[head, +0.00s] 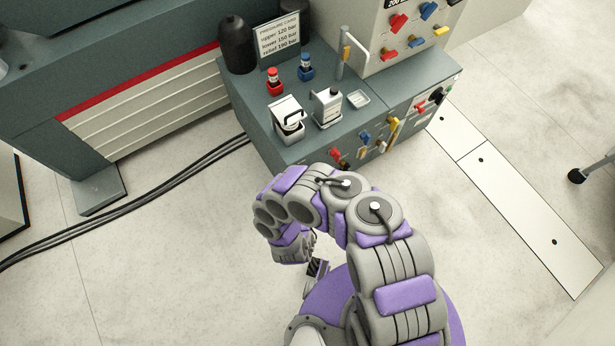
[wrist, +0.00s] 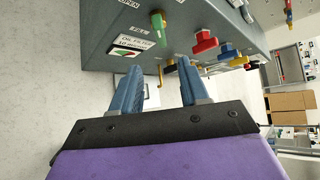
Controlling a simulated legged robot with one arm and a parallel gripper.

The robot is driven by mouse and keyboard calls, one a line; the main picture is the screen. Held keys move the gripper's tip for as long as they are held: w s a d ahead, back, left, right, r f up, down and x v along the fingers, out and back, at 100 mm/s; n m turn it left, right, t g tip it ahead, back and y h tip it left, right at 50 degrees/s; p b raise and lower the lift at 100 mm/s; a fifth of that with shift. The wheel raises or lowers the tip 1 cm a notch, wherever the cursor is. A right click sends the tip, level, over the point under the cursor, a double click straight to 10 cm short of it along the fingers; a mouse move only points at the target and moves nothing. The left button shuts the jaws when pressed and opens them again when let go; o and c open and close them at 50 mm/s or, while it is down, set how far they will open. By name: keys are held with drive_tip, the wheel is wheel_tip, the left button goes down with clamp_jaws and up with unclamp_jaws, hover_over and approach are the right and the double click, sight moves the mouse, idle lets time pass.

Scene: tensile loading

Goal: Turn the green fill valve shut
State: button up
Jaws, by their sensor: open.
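The green fill valve (wrist: 157,22) shows at the top of the wrist view, on the panel face of the grey cabinet. Its brass stem is beside labels that read OPEN and FILL. My gripper (wrist: 160,66) is open, its two blue fingers spread apart with nothing held. The valve lies beyond the fingertips, apart from them and not between them. In the head view my arm bends in front of the cabinet and mostly hides my gripper. I cannot make out the green valve for certain there.
A red valve (wrist: 204,42), a blue valve (wrist: 230,28) and yellow handles sit along the same panel. The cabinet (head: 250,115) carries bottles, small boxes and a sign on top. Black cables (head: 130,192) cross the floor at left. Floor between my arm and the cables is clear.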

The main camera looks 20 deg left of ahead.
drive_tip(key=b+x, duration=0.5)
drive_tip(key=x, duration=1)
drive_tip(key=shift+w+a+f, duration=0.1)
drive_tip(key=shift+w, duration=0.2)
clamp_jaws()
